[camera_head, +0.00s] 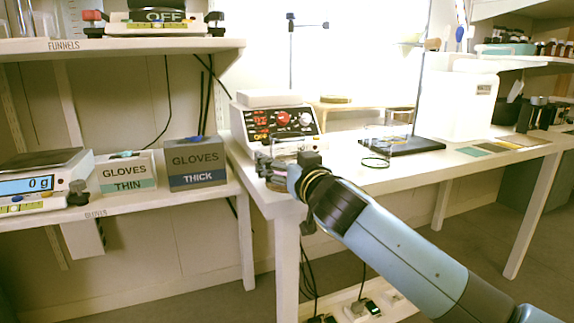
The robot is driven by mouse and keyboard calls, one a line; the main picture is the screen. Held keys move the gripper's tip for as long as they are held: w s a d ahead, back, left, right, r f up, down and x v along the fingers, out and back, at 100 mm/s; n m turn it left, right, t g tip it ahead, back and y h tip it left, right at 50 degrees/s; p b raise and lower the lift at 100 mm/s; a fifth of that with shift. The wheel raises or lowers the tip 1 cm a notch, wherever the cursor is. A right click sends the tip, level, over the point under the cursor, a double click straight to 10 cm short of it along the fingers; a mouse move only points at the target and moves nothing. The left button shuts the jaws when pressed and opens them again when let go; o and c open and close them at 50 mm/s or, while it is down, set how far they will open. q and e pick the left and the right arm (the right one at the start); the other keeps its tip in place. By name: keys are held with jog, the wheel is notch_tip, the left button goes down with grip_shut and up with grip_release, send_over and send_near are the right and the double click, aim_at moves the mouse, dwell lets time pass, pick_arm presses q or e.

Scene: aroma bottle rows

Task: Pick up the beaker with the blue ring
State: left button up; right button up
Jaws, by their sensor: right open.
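My right gripper (270,168) is open at the front left corner of the white table (455,167), with its arm coming in from the lower right. A clear glass beaker (286,145) shows just behind and above the fingers. Its lower part is hidden by the gripper, so I cannot tell its ring colour or whether the fingers are around it. A second clear beaker (375,150) stands farther right on the table, with a green ring near its base. I cannot make out a blue ring clearly. My left gripper is not in view.
A hotplate device (274,122) with red displays stands behind the gripper. A stand with a dark base (405,146) is behind the green-ringed beaker. Glove boxes (197,162) and a scale (40,180) sit on the left shelf. The table's front middle is clear.

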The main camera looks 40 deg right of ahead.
jog(key=shift+c, duration=0.4)
jog(key=c, duration=1.3)
jog(key=shift+r, duration=0.1)
